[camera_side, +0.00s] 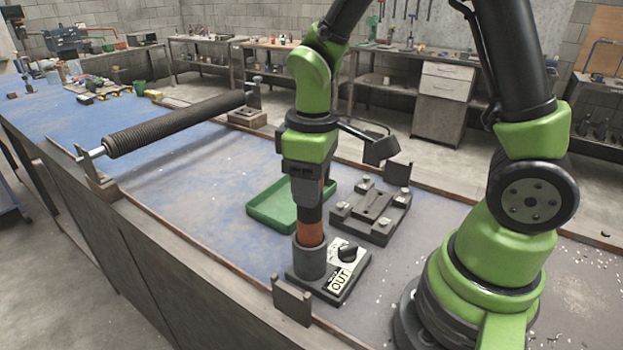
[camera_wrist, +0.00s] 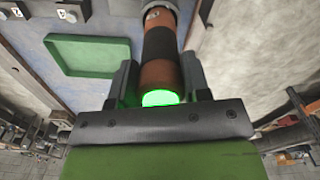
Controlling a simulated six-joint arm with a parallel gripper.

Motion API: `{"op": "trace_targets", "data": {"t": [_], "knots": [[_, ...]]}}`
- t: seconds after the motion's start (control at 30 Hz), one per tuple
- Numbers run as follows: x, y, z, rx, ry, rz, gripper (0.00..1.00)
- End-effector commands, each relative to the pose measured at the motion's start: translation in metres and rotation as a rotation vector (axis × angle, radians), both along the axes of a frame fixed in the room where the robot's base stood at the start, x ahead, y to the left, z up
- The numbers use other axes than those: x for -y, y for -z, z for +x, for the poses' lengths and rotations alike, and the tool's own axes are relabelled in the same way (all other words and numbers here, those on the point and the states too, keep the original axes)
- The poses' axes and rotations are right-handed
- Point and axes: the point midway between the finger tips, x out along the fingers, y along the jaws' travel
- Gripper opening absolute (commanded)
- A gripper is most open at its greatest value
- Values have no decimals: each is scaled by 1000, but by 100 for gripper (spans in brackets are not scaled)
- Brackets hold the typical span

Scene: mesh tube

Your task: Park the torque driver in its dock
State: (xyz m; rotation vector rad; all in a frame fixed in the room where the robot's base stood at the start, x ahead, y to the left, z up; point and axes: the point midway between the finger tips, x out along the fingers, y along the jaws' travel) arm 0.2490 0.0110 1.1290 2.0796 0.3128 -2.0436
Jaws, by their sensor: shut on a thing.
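The torque driver (camera_side: 311,232) is an upright orange and black cylinder. In the side view its lower end is inside or just behind the rim of the grey cup of the dock (camera_side: 309,260); how deep it sits is hidden. The dock's base carries a black knob and an "OUT" label. My gripper (camera_side: 307,190) is above the dock, shut on the driver's upper part. In the wrist view the driver (camera_wrist: 159,45) lies between the two dark fingers of my gripper (camera_wrist: 158,85), and its near end glows green.
A green tray (camera_side: 268,205) lies behind the dock. A dark fixture plate with corner posts (camera_side: 371,212) is to its right. A long mesh tube (camera_side: 180,125) rests on supports at the left. A small bracket (camera_side: 292,300) stands at the bench's front edge. Blue bench surface left of the dock is clear.

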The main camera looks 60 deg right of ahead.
Motion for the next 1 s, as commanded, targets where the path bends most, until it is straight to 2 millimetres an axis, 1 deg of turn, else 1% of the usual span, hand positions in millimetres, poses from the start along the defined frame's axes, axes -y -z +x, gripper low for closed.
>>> {"op": "trace_targets", "data": {"t": [1.0], "knots": [[0,11,0,1,0,0,15]]}}
